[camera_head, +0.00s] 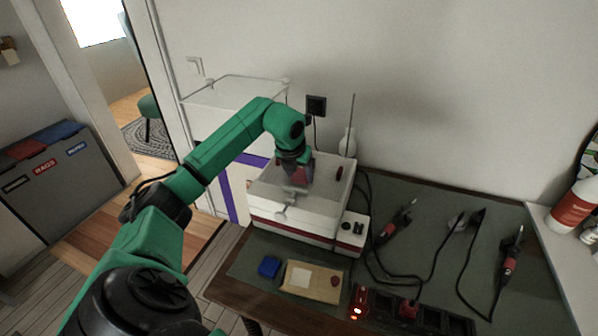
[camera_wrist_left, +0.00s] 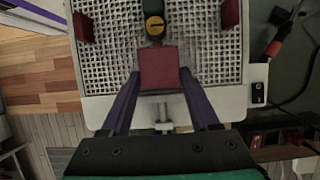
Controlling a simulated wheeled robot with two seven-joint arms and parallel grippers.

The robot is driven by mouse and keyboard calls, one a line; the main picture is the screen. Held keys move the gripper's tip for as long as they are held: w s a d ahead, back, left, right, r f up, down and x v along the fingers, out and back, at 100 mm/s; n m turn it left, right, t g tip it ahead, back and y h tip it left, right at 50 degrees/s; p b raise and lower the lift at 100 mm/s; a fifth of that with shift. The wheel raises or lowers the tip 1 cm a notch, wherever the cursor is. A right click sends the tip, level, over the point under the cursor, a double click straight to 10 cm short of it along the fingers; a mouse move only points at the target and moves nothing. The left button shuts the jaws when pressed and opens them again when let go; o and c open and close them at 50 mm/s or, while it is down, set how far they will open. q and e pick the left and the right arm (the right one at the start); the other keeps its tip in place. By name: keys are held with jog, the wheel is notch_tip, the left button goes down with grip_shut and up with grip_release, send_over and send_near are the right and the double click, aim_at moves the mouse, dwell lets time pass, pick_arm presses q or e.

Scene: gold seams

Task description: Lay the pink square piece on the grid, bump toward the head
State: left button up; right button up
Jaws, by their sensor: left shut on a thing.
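The pink square piece (camera_wrist_left: 159,68) looks dull red in the left wrist view. It sits between the two purple fingertips of my left gripper (camera_wrist_left: 160,76), which is shut on it. The piece is over the near middle of the white grid (camera_wrist_left: 105,62); I cannot tell whether it touches it. A dark head with a yellow round face (camera_wrist_left: 155,26) is just beyond the piece. In the head view my left gripper (camera_head: 297,188) is over the white machine (camera_head: 268,196). My right gripper is not in view.
Red blocks stand on the grid at left (camera_wrist_left: 84,27) and right (camera_wrist_left: 230,13). A control box (camera_head: 352,231) adjoins the machine. A blue block (camera_head: 269,266) and a tan board (camera_head: 313,281) lie in front. Corded tools (camera_head: 398,220) lie to the right.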

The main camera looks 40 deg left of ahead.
pick_arm(q)
jog(key=shift+f, duration=0.1)
jog(key=shift+s, duration=0.15)
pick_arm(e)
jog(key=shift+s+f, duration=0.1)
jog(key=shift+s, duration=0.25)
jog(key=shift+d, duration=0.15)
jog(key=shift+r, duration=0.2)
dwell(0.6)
pick_arm(q)
jog(key=shift+f+b, duration=0.4)
jog(key=shift+f, duration=0.4)
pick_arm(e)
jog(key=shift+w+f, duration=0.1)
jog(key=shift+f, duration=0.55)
pick_arm(q)
jog(key=o, duration=1.5)
